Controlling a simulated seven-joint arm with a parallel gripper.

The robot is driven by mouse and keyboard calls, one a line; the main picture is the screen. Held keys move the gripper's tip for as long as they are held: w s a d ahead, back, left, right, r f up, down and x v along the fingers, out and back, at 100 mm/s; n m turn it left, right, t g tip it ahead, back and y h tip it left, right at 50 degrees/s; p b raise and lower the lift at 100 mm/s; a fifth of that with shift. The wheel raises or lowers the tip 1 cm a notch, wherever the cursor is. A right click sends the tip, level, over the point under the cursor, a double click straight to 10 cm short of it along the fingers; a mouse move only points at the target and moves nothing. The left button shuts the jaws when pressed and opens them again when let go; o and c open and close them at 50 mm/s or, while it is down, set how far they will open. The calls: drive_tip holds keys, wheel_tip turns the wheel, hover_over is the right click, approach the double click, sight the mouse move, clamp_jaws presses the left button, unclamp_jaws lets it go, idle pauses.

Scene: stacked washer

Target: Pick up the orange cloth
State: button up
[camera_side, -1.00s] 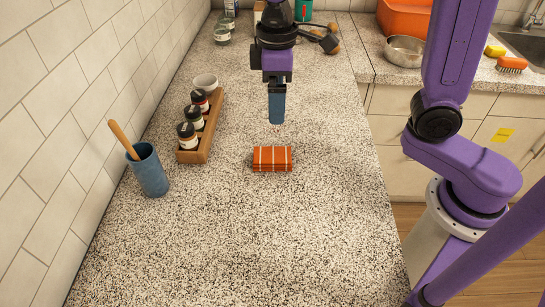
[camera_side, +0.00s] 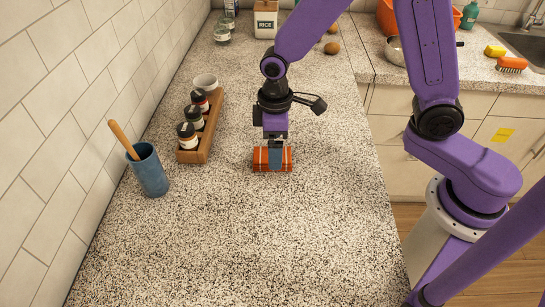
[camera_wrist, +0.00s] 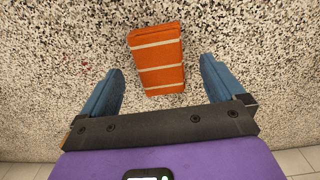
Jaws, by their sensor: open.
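The orange cloth (camera_side: 259,157) is folded into a small block with pale stripes and lies on the speckled counter. In the wrist view the cloth (camera_wrist: 156,58) sits ahead of and partly between the two blue fingers. My gripper (camera_side: 275,167) points down at the cloth in the side view, with its fingers hiding the cloth's middle. In the wrist view my gripper (camera_wrist: 160,68) is open, with speckled counter showing between each finger and the cloth. I cannot tell the exact height of the fingertips.
A wooden rack (camera_side: 204,140) of jars stands left of the cloth, with a blue cup (camera_side: 148,171) holding a wooden handle nearer the wall. A rice container (camera_side: 265,20) and a brown round item (camera_side: 332,48) are at the back. The near counter is clear.

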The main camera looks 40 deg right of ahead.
drive_tip(key=shift+f, duration=1.2)
drive_tip(key=c, duration=1.1)
drive_tip(key=shift+r, duration=0.1)
drive_tip(key=shift+r, duration=0.35)
wheel_tip(320, 180, up, 2)
drive_tip(key=shift+w+r, duration=0.1)
drive_tip(key=s+d+r, duration=0.2)
drive_tip(key=s+r, duration=0.1)
drive_tip(key=s, duration=0.1)
drive_tip(key=s+d+r, duration=0.1)
drive_tip(key=s+r, duration=0.2)
drive_tip(key=s, duration=0.1)
drive_tip(key=s+d+r, duration=0.2)
drive_tip(key=s+r, duration=0.2)
drive_tip(key=s, duration=0.1)
drive_tip(key=shift+d, duration=0.3)
